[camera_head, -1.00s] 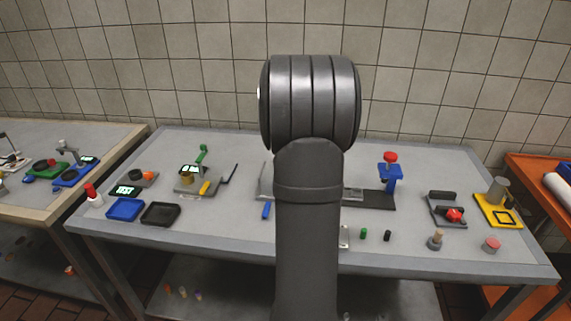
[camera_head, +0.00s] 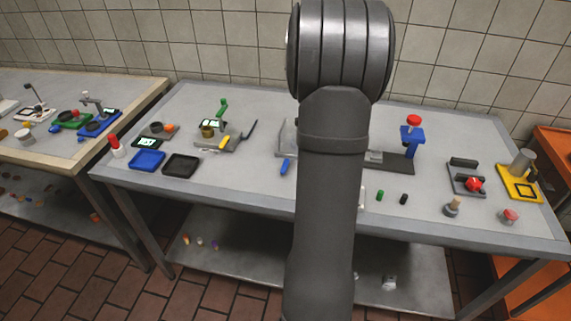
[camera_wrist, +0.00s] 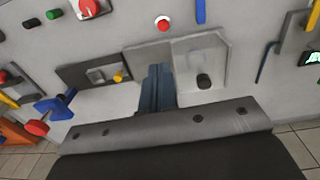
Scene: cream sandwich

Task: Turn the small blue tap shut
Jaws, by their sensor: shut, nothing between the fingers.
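A small blue handle (camera_head: 285,167) lies near the front middle of the table, just left of my arm in the head view. It may be the tap; I cannot tell for sure. A blue bar at the top of the wrist view (camera_wrist: 200,12) looks like the same piece. My gripper (camera_wrist: 160,70) is shut and empty in the wrist view, its fingers over a grey metal plate (camera_wrist: 136,55) and apart from the blue bar. In the head view my arm hides the gripper and part of the middle fixture.
A blue stand (camera_head: 412,140) with a red knob (camera_head: 414,119) stands right of my arm. Blue (camera_head: 147,159) and black (camera_head: 181,165) trays sit at the left. A yellow-based fixture (camera_head: 519,185) is at the right. The left front of the table is mostly clear.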

